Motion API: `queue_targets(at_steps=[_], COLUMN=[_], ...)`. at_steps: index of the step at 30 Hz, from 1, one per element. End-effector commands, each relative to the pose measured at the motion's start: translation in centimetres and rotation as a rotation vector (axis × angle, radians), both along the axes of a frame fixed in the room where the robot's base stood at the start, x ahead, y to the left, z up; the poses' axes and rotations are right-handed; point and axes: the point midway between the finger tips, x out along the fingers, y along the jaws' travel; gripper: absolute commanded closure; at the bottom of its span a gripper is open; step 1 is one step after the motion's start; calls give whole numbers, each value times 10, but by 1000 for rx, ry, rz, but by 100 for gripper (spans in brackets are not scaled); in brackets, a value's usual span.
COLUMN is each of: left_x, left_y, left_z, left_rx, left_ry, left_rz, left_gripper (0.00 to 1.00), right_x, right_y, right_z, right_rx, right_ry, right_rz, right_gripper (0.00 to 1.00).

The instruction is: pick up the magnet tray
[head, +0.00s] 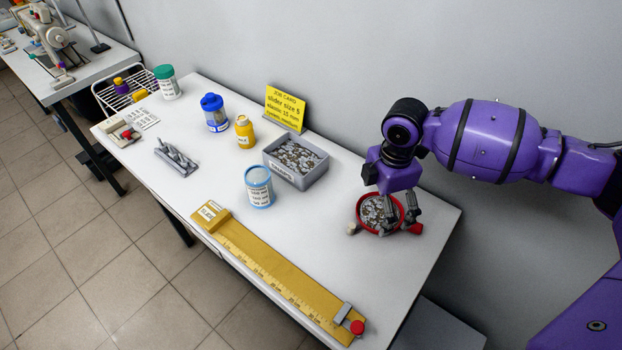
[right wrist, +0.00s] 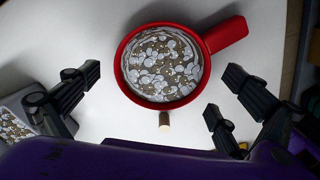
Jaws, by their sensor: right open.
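The magnet tray (head: 372,211) is a red round dish with a handle, filled with silvery and brownish small pieces. It stands on the white table near its right end. In the right wrist view the magnet tray (right wrist: 122,68) lies ahead of my fingers, its red handle pointing to the upper right. My right gripper (head: 385,212) is above and around the tray in the head view, partly hiding it. In the right wrist view my right gripper (right wrist: 160,105) is open, with fingers on both sides and nothing between them gripped. My left gripper is not in view.
A grey bin (head: 284,179) of small parts stands left of the tray. A small pale cylinder (right wrist: 165,121) stands close to the tray. A yellow ruler (head: 270,267) lies along the front edge. Several jars and a yellow job card (head: 285,105) stand farther left.

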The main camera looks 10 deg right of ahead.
Motion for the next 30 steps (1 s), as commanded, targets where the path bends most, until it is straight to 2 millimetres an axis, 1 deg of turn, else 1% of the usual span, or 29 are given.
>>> queue_targets(at_steps=[1, 3, 9, 10, 20, 26, 30], left_x=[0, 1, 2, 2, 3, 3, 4], left_y=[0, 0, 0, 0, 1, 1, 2], left_z=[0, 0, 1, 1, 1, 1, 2], left_rx=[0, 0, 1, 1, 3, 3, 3], left_ry=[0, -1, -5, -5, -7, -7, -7], left_rz=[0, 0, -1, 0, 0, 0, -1], left_gripper=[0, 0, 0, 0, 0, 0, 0], right_x=[-2, -2, -1, -1, -1, -1, -1], right_y=[-1, -1, -1, -1, -1, -1, -1], right_z=[-10, -15, -16, -16, -16, -16, -12], right_rx=[-2, -3, -2, -2, -2, -2, -2], right_ry=[6, 4, 2, 2, 2, 2, 1], right_rz=[-2, -2, -1, -1, -1, -1, -1], right_gripper=[0, 0, 0, 1, 45, 45, 46])
